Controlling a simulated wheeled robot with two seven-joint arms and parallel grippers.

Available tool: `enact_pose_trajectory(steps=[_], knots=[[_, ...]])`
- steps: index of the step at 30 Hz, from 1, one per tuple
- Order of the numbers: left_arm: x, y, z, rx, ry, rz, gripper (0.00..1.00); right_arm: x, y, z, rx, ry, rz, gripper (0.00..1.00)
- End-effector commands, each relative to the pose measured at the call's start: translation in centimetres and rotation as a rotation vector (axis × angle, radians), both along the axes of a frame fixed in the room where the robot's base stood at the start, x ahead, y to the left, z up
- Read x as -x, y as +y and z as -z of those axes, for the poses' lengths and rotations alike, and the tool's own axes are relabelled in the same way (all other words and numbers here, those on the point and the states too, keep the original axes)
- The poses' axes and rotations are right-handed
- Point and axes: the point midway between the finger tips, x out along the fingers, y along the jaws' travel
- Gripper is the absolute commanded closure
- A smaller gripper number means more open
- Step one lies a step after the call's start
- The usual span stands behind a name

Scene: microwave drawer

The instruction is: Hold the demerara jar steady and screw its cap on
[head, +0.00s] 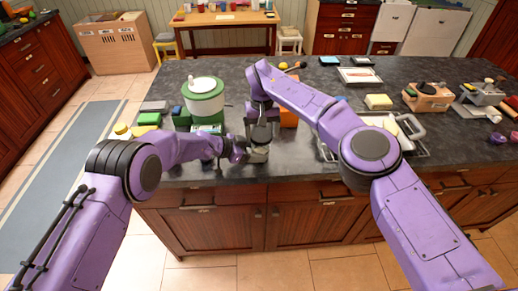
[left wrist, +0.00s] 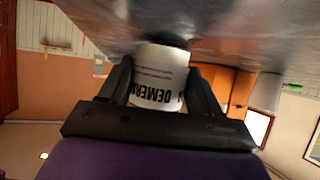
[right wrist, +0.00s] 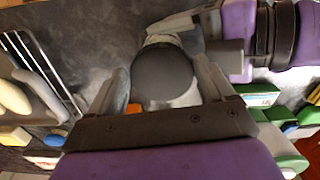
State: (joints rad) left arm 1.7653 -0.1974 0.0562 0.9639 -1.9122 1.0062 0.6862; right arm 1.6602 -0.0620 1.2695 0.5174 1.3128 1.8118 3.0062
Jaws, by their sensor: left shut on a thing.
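The white demerara jar (left wrist: 158,75), with dark lettering that appears upside down, is between the fingers of my left gripper (left wrist: 160,82) in the left wrist view. The left gripper is shut on it at the counter's front part. In the right wrist view a dark round cap (right wrist: 163,75) is seen from above, over the pale jar. My right gripper (right wrist: 164,80) is above the jar, with one finger on each side of the cap and narrow gaps showing; it looks open. In the head view the grippers largely hide the jar. How far the cap is seated cannot be seen.
On the dark counter (head: 330,100), a green-and-white canister (head: 205,97) stands left of the grippers. An orange box (head: 289,116) is just behind them. A wire rack (head: 415,150) lies to the right. A wooden block (head: 428,97) stands farther right.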

Motion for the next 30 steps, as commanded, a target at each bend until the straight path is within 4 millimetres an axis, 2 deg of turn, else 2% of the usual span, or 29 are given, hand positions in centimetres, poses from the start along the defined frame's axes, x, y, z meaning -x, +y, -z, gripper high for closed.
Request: enact_pose_trajectory(steps=[1, 7, 12, 17, 21, 26, 30], knots=[[-0.13, -0.25, -0.37, 0.006, -0.005, 0.001, 0.92, 0.39, 0.58, 0.22, -0.006, 0.011, -0.010, 0.08], [-0.07, -0.39, -0.41, 0.007, -0.006, 0.004, 0.92, 0.39, 0.63, 0.20, -0.006, 0.010, -0.040, 0.08], [-0.07, -0.40, -0.43, 0.007, -0.006, 0.004, 0.92, 0.44, 0.68, 0.18, -0.009, 0.010, -0.321, 0.08], [-0.09, -0.38, -0.44, 0.006, -0.006, 0.003, 0.92, 0.45, 0.72, 0.16, -0.010, 0.010, -0.458, 0.08], [-0.10, -0.38, -0.44, 0.006, -0.006, 0.003, 0.92, 0.46, 0.75, 0.15, -0.011, 0.008, -0.692, 0.08], [-0.04, -0.36, -0.36, 0.006, -0.005, 0.004, 0.92, 0.33, 0.56, 0.11, -0.008, 0.005, -0.837, 0.08], [0.01, -0.32, -0.27, 0.004, -0.003, 0.005, 0.92, 0.21, 0.39, 0.05, -0.006, 0.002, -1.054, 0.08]])
